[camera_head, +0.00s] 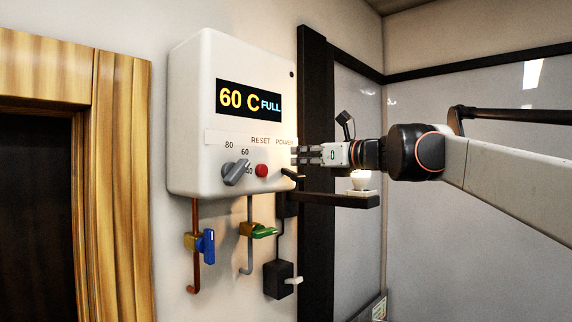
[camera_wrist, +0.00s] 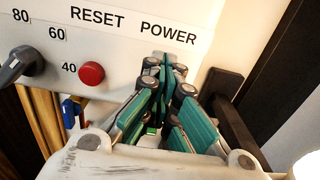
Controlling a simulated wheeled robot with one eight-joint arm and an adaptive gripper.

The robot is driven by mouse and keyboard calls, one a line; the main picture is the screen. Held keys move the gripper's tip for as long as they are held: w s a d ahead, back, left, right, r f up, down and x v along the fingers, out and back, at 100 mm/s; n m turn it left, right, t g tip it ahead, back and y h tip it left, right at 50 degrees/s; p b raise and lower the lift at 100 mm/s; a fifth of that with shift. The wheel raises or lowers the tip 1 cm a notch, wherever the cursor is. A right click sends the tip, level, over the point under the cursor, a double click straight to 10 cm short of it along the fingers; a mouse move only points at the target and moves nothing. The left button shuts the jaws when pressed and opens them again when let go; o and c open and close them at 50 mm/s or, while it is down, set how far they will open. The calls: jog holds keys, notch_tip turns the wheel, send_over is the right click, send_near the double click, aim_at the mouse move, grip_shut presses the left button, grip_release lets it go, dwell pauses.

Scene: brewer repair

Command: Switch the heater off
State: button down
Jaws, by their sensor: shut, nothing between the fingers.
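The heater (camera_head: 190,130) is a white wall box with a display (camera_head: 248,101) reading "60 C FULL". Its grey dial (camera_head: 236,172) and red reset button (camera_head: 261,170) also show in the wrist view, the dial (camera_wrist: 18,66) at the left edge and the button (camera_wrist: 91,73) beside it. The POWER label (camera_wrist: 168,33) is at the right of the panel. My gripper (camera_head: 296,155) is shut and empty at the heater's right edge, by this label. In the wrist view its fingertips (camera_wrist: 163,66) are together just below the label and cover the panel there; no power switch can be made out.
Below the heater are a blue valve (camera_head: 206,242), a green valve (camera_head: 264,231) and a black wall box (camera_head: 277,281). A dark shelf (camera_head: 335,200) bearing a white cup (camera_head: 359,180) is under my gripper. A wooden door frame (camera_head: 122,190) stands left.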

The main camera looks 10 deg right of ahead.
jog(key=shift+w+a, duration=0.2)
jog(key=shift+a, duration=0.05)
jog(key=r+p+v, duration=0.1)
jog(key=v, duration=0.9)
jog(key=shift+s, duration=0.25)
dwell(0.3)
jog(key=shift+w, duration=0.2)
